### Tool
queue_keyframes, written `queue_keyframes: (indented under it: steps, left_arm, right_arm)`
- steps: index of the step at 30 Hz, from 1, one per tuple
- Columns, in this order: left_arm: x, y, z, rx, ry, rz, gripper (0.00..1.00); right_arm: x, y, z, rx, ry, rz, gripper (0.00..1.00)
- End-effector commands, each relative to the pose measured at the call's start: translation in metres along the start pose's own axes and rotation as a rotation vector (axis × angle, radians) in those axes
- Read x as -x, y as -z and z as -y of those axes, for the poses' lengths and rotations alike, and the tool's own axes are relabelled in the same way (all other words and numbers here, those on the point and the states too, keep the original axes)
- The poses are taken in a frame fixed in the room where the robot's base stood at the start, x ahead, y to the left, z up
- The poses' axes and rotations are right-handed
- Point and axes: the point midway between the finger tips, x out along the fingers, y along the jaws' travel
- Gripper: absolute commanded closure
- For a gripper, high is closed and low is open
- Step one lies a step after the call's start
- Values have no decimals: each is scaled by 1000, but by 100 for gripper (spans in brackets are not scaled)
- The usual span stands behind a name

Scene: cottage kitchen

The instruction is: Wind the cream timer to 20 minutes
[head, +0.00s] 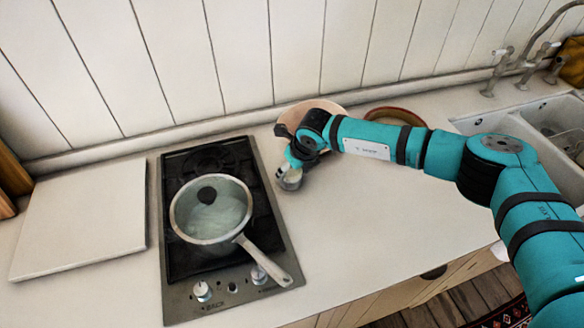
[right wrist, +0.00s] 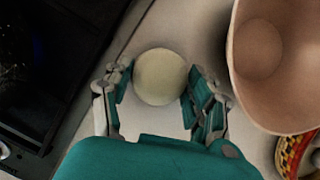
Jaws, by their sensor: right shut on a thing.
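The cream timer (right wrist: 160,77) shows from above as a pale round top in the right wrist view. In the head view it (head: 290,182) stands on the white worktop just right of the hob. My right gripper (right wrist: 157,88) is shut on the timer, with one finger on each side of it. In the head view the same gripper (head: 294,165) points down over the timer and hides part of it. No dial marks are readable. My left gripper is in neither view.
A pan (head: 236,232) with a dark-knobbed lid sits on the black hob (head: 180,258). A pinkish bowl (right wrist: 272,88) stands close right of my gripper, with a patterned dish (right wrist: 292,152) beyond. A white board (head: 84,220) lies left; the sink (head: 513,125) is far right.

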Motion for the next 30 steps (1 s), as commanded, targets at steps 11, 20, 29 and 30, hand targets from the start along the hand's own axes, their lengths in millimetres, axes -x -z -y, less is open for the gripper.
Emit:
queue_keyframes:
  steps: [11,20,29,30]
  left_arm:
    - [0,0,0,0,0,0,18]
    - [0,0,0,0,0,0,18]
    - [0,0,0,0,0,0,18]
    - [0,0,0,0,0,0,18]
  right_arm:
    - [1,-1,0,0,-1,2,76]
    - [1,-1,0,0,-1,2,76]
    - [0,-1,0,0,0,1,18]
    - [0,0,0,0,0,1,18]
